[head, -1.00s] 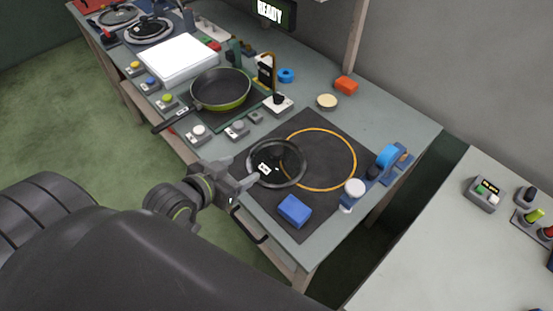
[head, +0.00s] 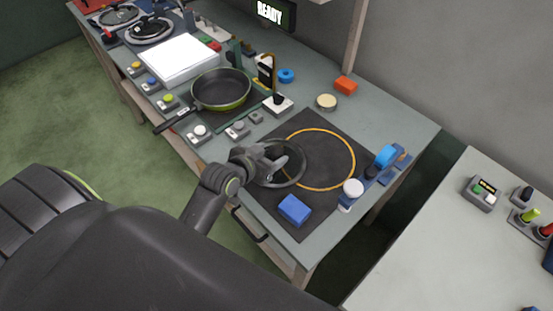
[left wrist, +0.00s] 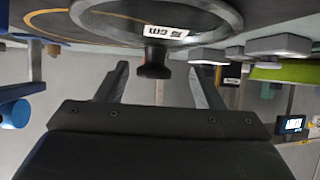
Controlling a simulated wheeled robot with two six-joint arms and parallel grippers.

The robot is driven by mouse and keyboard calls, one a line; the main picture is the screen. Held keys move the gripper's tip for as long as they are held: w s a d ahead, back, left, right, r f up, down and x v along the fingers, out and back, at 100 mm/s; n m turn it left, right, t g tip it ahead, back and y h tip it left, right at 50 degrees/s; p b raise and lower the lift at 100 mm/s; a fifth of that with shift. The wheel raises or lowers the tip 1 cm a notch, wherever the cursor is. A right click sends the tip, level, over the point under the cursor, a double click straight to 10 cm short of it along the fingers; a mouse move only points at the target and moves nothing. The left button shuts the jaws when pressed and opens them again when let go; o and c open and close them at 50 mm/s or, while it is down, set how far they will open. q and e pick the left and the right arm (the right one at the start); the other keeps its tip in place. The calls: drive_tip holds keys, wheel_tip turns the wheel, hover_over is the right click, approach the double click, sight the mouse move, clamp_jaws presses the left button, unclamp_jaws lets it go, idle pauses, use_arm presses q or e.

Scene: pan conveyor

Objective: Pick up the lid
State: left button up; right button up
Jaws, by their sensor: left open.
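The lid (head: 297,176) lies on the dark mat, overlapping the lower left part of its orange ring. It is round with a grey rim. My left gripper (head: 272,158) is over it in the head view and hides part of it and its knob. In the left wrist view the picture is upside down; the lid (left wrist: 215,12) is at the top with a white size label. Its dark knob (left wrist: 153,66) with a red band shows between the two open fingers of my left gripper (left wrist: 159,80). I cannot tell whether the fingers touch it. My right gripper is not in view.
A blue block (head: 294,209) lies on the mat (head: 330,205) close to the lid. A blue tape dispenser (head: 385,157) and a white-topped jar (head: 352,190) stand to its right. A green pan (head: 222,90) with a long handle sits farther back left, near several button boxes.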

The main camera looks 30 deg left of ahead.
sight(280, 149)
use_arm(q)
drive_tip(key=x, duration=0.3)
drive_tip(key=shift+w+d+r+p, duration=0.1)
drive_tip(key=shift+w+d+p, duration=0.1)
drive_tip(key=shift+d+p, duration=0.2)
drive_tip(key=shift+w+f, duration=0.35)
drive_tip(key=shift+w, duration=0.2)
drive_tip(key=c, duration=1.3)
drive_tip(key=shift+o, duration=0.2)
drive_tip(key=shift+r, duration=0.1)
